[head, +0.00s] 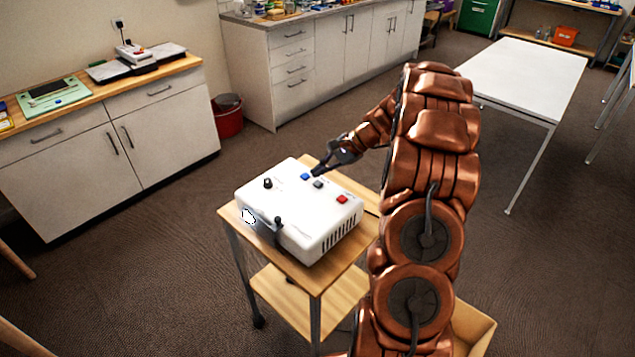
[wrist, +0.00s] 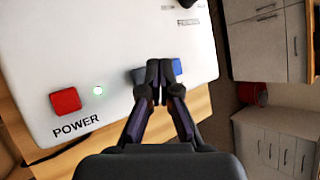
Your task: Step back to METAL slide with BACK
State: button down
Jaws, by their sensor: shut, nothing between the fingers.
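A white control box (head: 298,225) sits on a small wooden trolley. On its top are a blue button (head: 305,177), a grey button (head: 318,184), a red button (head: 342,199) and a black knob (head: 268,183). The blue button (wrist: 177,67) shows just right of the fingertips. I cannot tell whether the tips touch a button. No slide is in view.
The trolley (head: 228,214) has a lower shelf (head: 290,300). A white table (head: 525,75) stands at the back right. Cabinets (head: 110,145) line the left and back, with a red bin (head: 228,116) between them. An open box (head: 475,330) is at the lower right. Floor around the trolley is mostly clear.

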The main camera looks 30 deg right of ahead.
aim_at(319, 184)
jog(key=shift+r+p, duration=0.75)
jog(key=shift+r, duration=1.2)
jog(key=shift+a+r, duration=0.15)
jog(key=shift+a, duration=0.1)
jog(key=s+a+r+n+g+h, duration=0.1)
jog(key=s+a+r+n+g, duration=0.25)
jog(key=s+a, duration=0.6)
jog(key=s+a+r+n+g+h, duration=0.1)
jog(key=s+a+r+n+g, duration=0.15)
jog(key=s+a+n, duration=0.65)
jog(key=s+a+n+h, duration=0.1)
jog(key=s+a+h, duration=0.1)
jog(key=s, duration=0.7)
jog(key=s+a+n+g+h, duration=0.1)
jog(key=s+a+n+h, duration=0.1)
jog(key=s, duration=0.8)
jog(key=shift+a+h, duration=0.8)
